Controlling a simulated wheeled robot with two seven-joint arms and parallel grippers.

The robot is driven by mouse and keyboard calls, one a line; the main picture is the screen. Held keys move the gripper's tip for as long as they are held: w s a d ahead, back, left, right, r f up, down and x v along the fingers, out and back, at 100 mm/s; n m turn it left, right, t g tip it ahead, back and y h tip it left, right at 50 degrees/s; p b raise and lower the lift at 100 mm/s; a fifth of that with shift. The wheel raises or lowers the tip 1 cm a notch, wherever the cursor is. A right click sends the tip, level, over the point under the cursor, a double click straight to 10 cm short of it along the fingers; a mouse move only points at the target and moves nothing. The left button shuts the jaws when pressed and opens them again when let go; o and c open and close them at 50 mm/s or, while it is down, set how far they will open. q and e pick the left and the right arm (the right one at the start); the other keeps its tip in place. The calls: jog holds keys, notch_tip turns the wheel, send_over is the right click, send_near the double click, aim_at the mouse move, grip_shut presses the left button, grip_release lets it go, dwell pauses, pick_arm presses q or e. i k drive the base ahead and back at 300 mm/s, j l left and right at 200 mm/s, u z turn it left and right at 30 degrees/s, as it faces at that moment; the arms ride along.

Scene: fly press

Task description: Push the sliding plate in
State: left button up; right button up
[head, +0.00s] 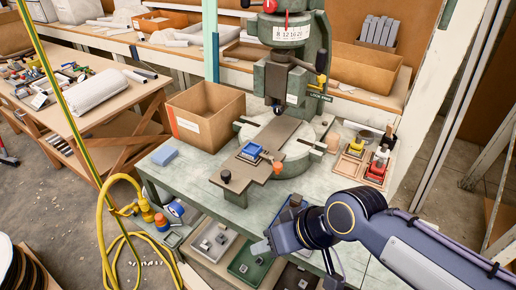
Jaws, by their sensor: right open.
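The fly press (283,75) is a green machine standing on a pale green bench. The sliding plate (275,133) is a long brown plate that runs from under the press ram out toward the front left. Its near end sticks out of the round press bed (297,150) and carries a black knob (226,176). A small blue block (251,150) sits on the plate, and an orange knob (277,168) is at its side. My left gripper is not in view.
A cardboard box (205,116) stands left of the press. A blue sponge-like block (164,155) lies at the bench's left corner. Wooden trays with red and yellow parts (376,170) are on the right. A yellow hose (102,225) hangs at left. Parts bins (213,241) sit below the bench top.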

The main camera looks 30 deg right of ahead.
aim_at(236, 174)
jog(key=z, duration=1.05)
